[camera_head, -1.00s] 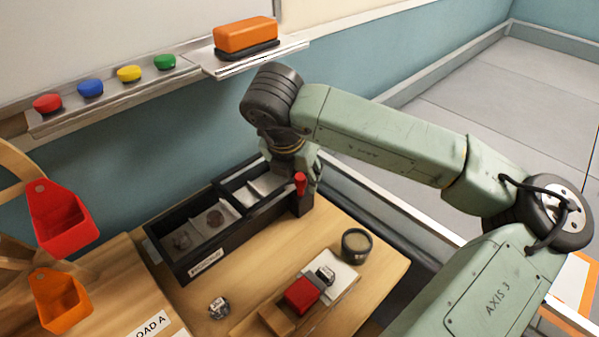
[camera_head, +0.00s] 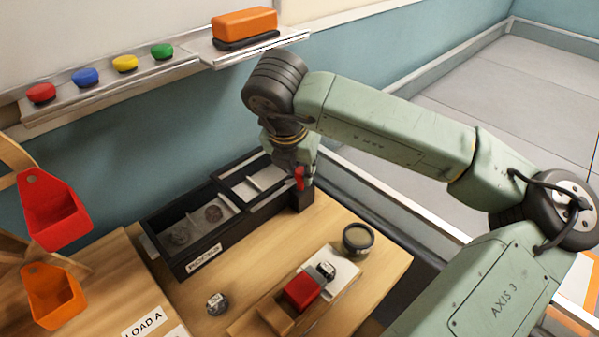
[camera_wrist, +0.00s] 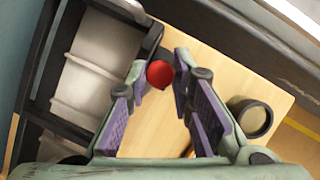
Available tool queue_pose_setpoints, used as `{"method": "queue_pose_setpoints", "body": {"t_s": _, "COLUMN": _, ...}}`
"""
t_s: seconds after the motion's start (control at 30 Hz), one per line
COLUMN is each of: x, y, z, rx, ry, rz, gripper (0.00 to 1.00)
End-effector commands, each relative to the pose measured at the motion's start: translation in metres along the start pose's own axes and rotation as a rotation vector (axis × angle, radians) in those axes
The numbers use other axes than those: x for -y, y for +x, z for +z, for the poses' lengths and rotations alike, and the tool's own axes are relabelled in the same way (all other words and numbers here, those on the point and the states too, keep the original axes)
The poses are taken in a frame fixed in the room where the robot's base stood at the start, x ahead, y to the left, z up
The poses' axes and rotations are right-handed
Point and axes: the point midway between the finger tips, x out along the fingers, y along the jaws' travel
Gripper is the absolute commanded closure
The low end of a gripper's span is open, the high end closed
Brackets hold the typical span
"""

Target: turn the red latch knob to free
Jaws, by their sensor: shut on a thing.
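The red latch knob (camera_head: 299,179) is at the right end of a black open-topped box (camera_head: 247,216) on the wooden table. In the wrist view the knob (camera_wrist: 160,74) shows as a round red top between the fingertips. My gripper (camera_head: 298,172) points down over that end of the box and is shut on the knob. The wrist view shows my gripper (camera_wrist: 163,75) with a finger on either side of the knob. The knob's base and exact turn angle are hidden. A black frame crosses the box; grey discs lie in its left compartment.
A dark round container (camera_head: 357,239) stands right of the box. A red block (camera_head: 301,292) and a pale board (camera_head: 340,281) are at the front. A small labelled object (camera_head: 216,304) lies front left. Red (camera_head: 55,212) and orange (camera_head: 53,297) bins are at the left.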

Motion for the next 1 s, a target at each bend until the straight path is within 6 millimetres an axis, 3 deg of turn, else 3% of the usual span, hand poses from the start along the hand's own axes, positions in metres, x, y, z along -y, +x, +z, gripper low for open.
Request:
{"method": "queue_pose_setpoints", "body": {"t_s": 0.03, "x": 0.0007, "y": 0.0089, "z": -0.0019, "rx": 0.007, "ry": -0.019, "rz": 0.010, "gripper": 1.00}}
{"method": "queue_pose_setpoints", "body": {"t_s": 0.4, "x": 0.0018, "y": 0.0040, "z": -0.0007, "rx": 0.006, "ry": -0.279, "rz": 0.117, "gripper": 1.00}}
{"method": "queue_pose_setpoints", "body": {"t_s": 0.8, "x": 0.0016, "y": -0.0001, "z": 0.0002, "rx": 0.004, "ry": -0.317, "rz": 0.132, "gripper": 1.00}}
{"method": "queue_pose_setpoints", "body": {"t_s": 0.83, "x": 0.0015, "y": -0.0001, "z": 0.0002, "rx": 0.004, "ry": -0.317, "rz": 0.132, "gripper": 0.78}}
{"method": "queue_pose_setpoints", "body": {"t_s": 1.0, "x": 0.0015, "y": -0.0001, "z": 0.0002, "rx": 0.004, "ry": -0.316, "rz": 0.132, "gripper": 0.66}}
